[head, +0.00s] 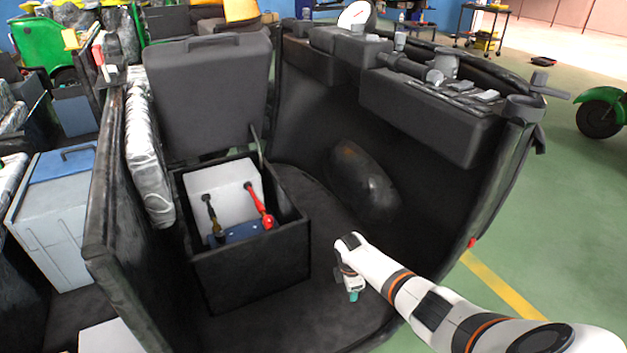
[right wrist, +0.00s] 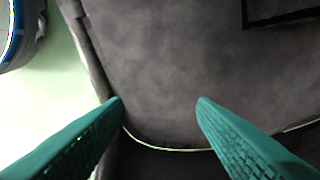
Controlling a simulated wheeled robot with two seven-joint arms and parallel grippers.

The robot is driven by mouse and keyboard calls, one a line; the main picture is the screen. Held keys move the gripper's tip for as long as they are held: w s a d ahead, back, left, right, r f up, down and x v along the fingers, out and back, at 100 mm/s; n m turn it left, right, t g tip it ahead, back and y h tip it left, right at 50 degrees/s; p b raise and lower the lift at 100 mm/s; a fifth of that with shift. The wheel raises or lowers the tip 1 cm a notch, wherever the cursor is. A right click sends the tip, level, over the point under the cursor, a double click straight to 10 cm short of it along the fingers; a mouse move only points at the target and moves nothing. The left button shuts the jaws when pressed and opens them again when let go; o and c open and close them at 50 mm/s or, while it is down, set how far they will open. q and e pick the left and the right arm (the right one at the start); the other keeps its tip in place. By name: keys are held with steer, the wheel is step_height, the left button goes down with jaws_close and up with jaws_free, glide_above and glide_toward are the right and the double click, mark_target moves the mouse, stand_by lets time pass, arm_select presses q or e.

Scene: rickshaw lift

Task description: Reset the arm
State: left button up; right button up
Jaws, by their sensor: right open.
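My right arm (head: 415,300) comes in from the lower right in the head view. It reaches over the dark floor of the rickshaw (head: 250,330). My right gripper (head: 353,293) points down, to the right of the black battery box, apart from it. In the right wrist view its two green fingers (right wrist: 160,100) are spread wide with nothing between them. Below them is the dark grey floor with a thin pale edge line. My left gripper is not in view.
The open black box (head: 250,278) holds a white battery (head: 228,195) with red and black clamps. Its lid or seat (head: 205,95) stands raised behind. The rickshaw's side walls and dashboard (head: 430,115) surround the floor. A grey-blue case (head: 60,215) stands left.

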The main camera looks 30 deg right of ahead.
steer(key=s+a+f+m, duration=0.4)
steer(key=s+a+f, duration=0.8)
steer(key=s, duration=0.1)
steer(key=s+a+f+m+t+y, duration=0.15)
steer(key=s+a+m, duration=0.3)
steer(key=s, duration=0.45)
steer(key=s+a+f+m, duration=0.3)
steer(key=s+a, duration=0.2)
steer(key=s, duration=0.3)
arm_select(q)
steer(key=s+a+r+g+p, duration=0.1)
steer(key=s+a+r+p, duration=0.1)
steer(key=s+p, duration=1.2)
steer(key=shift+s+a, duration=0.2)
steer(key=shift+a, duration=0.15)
arm_select(e)
steer(key=s+r, duration=0.2)
steer(key=s, duration=0.5)
steer(key=s+d+r+g, duration=0.1)
steer(key=s+r, duration=0.1)
steer(key=s, duration=0.5)
steer(key=shift+d+r, duration=0.3)
steer(key=shift+r, duration=0.1)
